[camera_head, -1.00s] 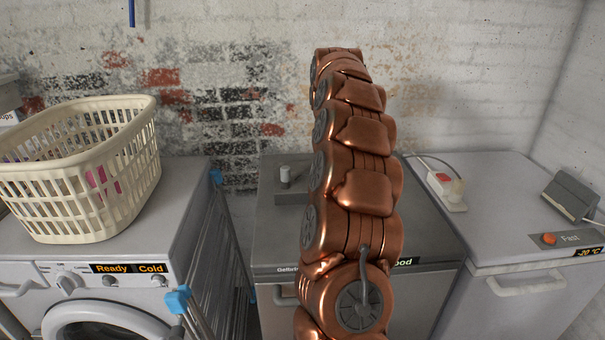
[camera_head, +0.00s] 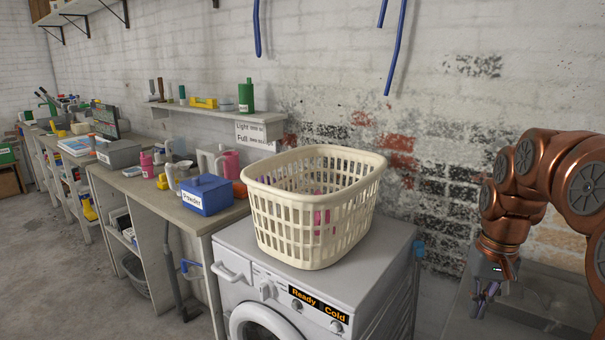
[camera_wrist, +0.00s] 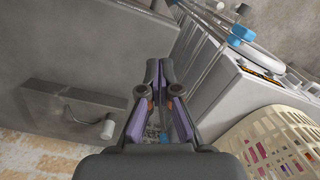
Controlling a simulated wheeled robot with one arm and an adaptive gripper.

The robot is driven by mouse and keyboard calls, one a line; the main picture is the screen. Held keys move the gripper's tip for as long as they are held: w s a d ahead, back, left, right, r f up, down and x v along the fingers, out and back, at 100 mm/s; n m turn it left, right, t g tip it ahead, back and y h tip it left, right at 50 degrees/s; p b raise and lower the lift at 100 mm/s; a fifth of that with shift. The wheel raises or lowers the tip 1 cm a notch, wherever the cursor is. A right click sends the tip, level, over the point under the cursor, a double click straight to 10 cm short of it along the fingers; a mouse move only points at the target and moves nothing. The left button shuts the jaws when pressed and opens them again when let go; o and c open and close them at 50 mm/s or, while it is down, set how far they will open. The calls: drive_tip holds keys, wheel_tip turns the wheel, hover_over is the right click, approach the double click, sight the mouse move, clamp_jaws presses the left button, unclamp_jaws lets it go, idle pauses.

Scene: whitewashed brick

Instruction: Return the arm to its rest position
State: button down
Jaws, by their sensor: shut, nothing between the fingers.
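My copper arm bends over at the right of the head view, and my gripper (camera_head: 486,299) hangs from it, pointing down. It is over the grey chest-like unit (camera_head: 545,300) beside the washing machine. In the wrist view my gripper (camera_wrist: 160,72) has its fingertips together with nothing between them. Below it there are the grey unit's top (camera_wrist: 75,45) and the gap next to the washing machine.
A cream laundry basket (camera_head: 318,205) with pink items inside stands on the washing machine (camera_head: 345,285). A bench with a blue powder box (camera_head: 206,195) and jugs runs left. Blue hoses (camera_head: 395,45) hang on the wall. Floor at left is clear.

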drive_tip(key=s+a+f+n+p, duration=0.1)
drive_tip(key=s+a, duration=0.4)
drive_tip(key=s, duration=0.3)
drive_tip(key=s+a+f+n+g+p, duration=0.1)
drive_tip(key=s+a, duration=0.3)
drive_tip(key=s, duration=0.5)
drive_tip(key=s+a+f+p, duration=0.1)
drive_tip(key=s+a+f, duration=0.1)
drive_tip(key=s+a, duration=0.3)
drive_tip(key=s, duration=0.3)
drive_tip(key=shift+s+a+f+n+h+p, duration=0.15)
drive_tip(key=shift+a+n+h+p, duration=0.15)
drive_tip(key=shift+n+p, duration=0.1)
